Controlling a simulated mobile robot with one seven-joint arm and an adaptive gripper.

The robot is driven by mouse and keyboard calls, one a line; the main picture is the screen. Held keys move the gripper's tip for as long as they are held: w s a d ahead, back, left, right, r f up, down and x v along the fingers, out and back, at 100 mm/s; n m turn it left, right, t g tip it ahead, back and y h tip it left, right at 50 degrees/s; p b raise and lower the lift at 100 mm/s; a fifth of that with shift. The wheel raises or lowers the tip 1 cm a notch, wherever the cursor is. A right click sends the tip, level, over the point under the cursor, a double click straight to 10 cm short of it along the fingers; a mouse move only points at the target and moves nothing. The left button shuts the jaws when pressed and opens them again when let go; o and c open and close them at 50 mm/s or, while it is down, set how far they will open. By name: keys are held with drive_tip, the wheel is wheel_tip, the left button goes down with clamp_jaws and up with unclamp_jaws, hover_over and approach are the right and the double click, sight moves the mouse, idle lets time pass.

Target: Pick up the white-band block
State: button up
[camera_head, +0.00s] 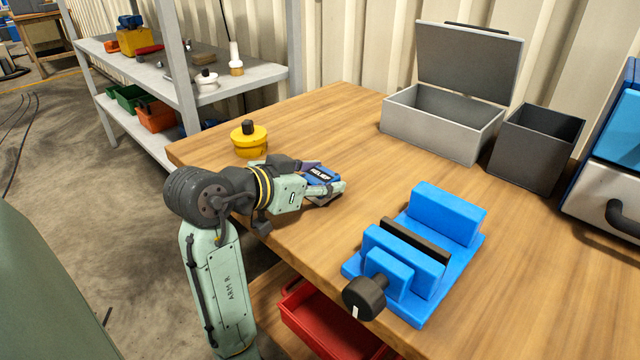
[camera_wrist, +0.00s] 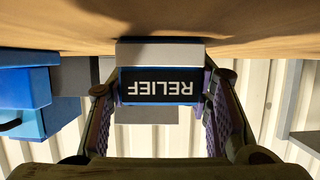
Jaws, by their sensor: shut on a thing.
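The block (camera_head: 322,174) is between the fingers of my gripper (camera_head: 326,187), over the left part of the wooden table. In the wrist view the block (camera_wrist: 160,52) shows a pale whitish band and a dark face lettered RELIEF, upside down in that picture. In the head view its top looks blue with a dark label, and the fingers hide part of it. In the wrist view the fingers of my gripper (camera_wrist: 160,108) close on both sides of the block. The pale band is close to the tabletop; I cannot tell whether it touches.
A blue vise (camera_head: 425,245) stands to the right on the table (camera_head: 290,250). A yellow round container (camera_head: 248,142) stands just behind my wrist. An open grey box (camera_head: 440,125) and a dark bin (camera_head: 535,145) are at the back right. The tabletop between is clear.

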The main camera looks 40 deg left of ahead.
drive_tip(key=c, duration=0.7)
drive_tip(key=shift+r, duration=0.1)
